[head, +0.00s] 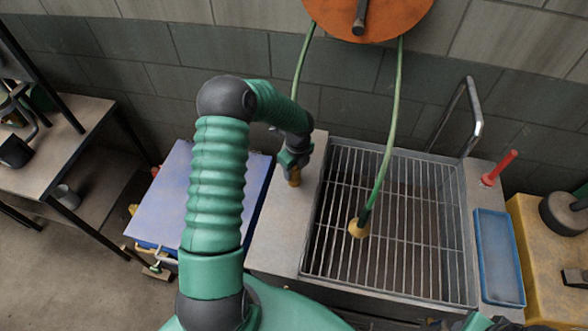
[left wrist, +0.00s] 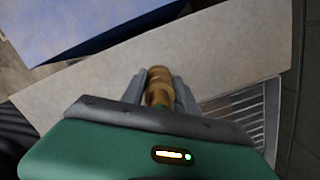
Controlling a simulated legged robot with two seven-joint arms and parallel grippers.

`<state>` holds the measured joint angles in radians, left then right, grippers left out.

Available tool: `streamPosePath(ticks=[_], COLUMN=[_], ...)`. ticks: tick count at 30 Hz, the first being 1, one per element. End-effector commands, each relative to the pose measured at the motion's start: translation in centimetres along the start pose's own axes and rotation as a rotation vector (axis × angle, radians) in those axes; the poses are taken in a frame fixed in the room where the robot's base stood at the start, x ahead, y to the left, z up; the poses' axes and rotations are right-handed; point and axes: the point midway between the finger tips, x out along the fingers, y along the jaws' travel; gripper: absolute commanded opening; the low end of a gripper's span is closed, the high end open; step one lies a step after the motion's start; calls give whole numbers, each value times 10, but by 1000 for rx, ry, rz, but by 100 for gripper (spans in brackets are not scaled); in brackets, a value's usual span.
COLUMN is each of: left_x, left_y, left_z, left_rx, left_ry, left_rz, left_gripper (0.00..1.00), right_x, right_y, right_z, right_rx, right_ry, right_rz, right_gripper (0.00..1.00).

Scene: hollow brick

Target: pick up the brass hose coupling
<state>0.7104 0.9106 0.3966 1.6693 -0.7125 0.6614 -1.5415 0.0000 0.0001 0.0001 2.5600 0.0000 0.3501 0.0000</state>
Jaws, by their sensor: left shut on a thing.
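The brass hose coupling (head: 294,179) is a small gold-brown ribbed piece over the pale counter strip left of the sink. My left gripper (head: 292,165) is shut on it from above. In the left wrist view the coupling (left wrist: 158,84) sits between the two grey fingers (left wrist: 159,94), with its far end sticking out past them. I cannot tell whether its lower end touches the counter. My right gripper is not clearly seen.
A grated sink (head: 335,240) lies to the right. A green hose (head: 390,130) from an orange reel (head: 375,15) hangs into it, ending in a brass-coloured piece (head: 358,229). A blue-lidded box (head: 165,205) stands left, a blue tray (head: 497,258) right. The pale counter (head: 275,235) is bare in front.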

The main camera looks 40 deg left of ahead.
Motion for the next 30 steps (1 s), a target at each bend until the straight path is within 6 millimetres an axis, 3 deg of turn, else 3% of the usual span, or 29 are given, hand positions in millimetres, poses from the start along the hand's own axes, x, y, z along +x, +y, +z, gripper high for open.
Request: streamPosePath(ticks=[3,14,23,30], left_x=[0,-3,-37,-44], left_y=[0,-1,0,46], left_z=[-1,0,5,-34], left_rx=[0,0,-2,3], left_ry=[0,0,-1,-3], left_rz=[0,-2,-3,1], left_gripper=[0,0,0,0], right_x=[0,1,10,23], right_y=[0,0,0,0], right_z=[0,0,2,5], right_rx=[0,0,0,0], right_ry=[0,0,0,0], right_rz=[0,0,0,0], right_gripper=[36,36,36,36])
